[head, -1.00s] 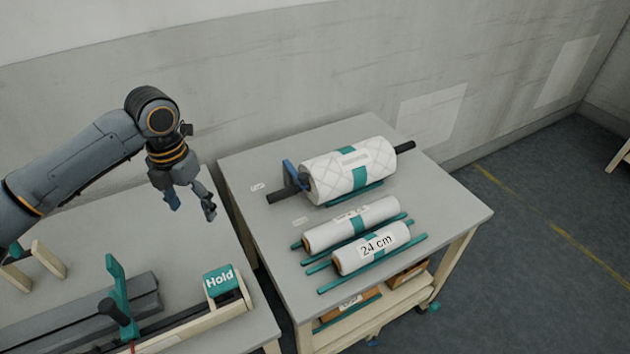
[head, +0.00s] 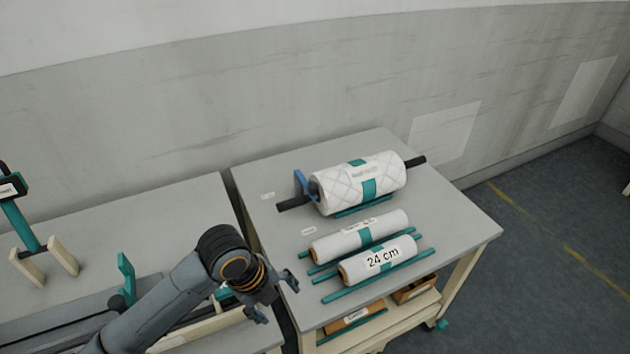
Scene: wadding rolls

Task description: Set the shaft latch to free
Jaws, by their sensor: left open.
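My left gripper (head: 277,300) is open and empty, fingers pointing right, over the gap between the left bench and the roll table. My left forearm crosses the left bench. The teal block marked "Hold" is hidden behind my arm. The large quilted white roll (head: 345,183) sits on a dark shaft (head: 293,204) at the back of the right table. A blue upright piece (head: 301,184) stands at the roll's left end; I cannot tell whether it is a latch. My right gripper is not in view.
Two smaller white rolls, one marked "24 cm" (head: 383,259), lie on teal rails nearer the front of the right table (head: 462,221). Boxes (head: 355,315) sit on its lower shelf. The left bench (head: 150,218) holds a teal upright (head: 126,277) and wooden supports (head: 63,254).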

